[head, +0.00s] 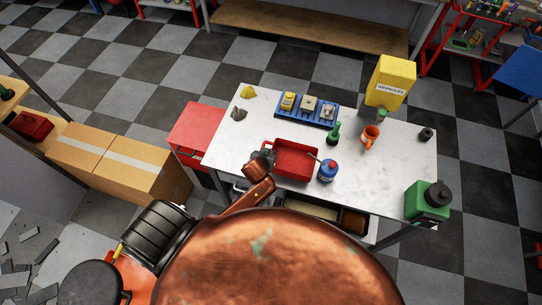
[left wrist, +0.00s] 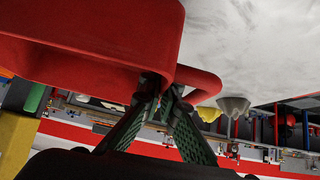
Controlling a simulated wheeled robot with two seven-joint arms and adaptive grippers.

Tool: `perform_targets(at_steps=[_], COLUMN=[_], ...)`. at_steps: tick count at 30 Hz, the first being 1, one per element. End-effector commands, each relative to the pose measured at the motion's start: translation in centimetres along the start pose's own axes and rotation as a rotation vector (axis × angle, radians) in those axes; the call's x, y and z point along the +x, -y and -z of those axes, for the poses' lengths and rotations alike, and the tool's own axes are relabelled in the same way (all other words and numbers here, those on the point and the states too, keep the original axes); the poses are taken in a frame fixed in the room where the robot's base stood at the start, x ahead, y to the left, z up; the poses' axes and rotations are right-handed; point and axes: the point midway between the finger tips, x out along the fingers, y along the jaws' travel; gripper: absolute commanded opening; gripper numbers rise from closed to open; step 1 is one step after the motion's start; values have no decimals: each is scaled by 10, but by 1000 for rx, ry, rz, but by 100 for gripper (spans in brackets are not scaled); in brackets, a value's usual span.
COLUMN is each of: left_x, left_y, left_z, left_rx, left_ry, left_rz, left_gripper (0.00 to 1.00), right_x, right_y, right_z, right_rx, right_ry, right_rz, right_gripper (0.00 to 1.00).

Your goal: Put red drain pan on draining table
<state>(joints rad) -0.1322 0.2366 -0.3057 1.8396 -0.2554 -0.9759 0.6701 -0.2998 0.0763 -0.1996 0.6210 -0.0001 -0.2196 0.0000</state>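The red drain pan (head: 292,158) is a shallow rectangular tray at the near edge of the white-topped table (head: 370,185). I cannot tell whether it rests on the top or is just above it. My left gripper (head: 266,156) is at the pan's left end. In the left wrist view, the pan (left wrist: 90,35) fills the upper left, and its looped handle (left wrist: 205,82) is at the fingertips (left wrist: 163,88). The fingers lean together and look shut on the handle; the contact is partly hidden. My right gripper is out of view.
Cardboard boxes (head: 115,165) stand left.

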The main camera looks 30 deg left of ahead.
Motion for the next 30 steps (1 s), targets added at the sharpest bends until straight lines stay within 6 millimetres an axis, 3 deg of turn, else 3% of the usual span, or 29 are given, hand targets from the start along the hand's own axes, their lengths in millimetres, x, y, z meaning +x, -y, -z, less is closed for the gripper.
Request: perform_targets(at_steps=[9,20,30], left_x=[24,27,27], left_y=[0,0,1], left_z=[-22,-25,-26], left_rx=[1,0,1], left_ry=[0,-2,1], left_rz=[-1,-2,0], left_gripper=[0,0,22], right_x=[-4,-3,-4], right_y=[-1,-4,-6], right_z=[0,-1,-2], right_rx=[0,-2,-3], right_ry=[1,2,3], right_rz=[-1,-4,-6], right_gripper=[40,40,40])
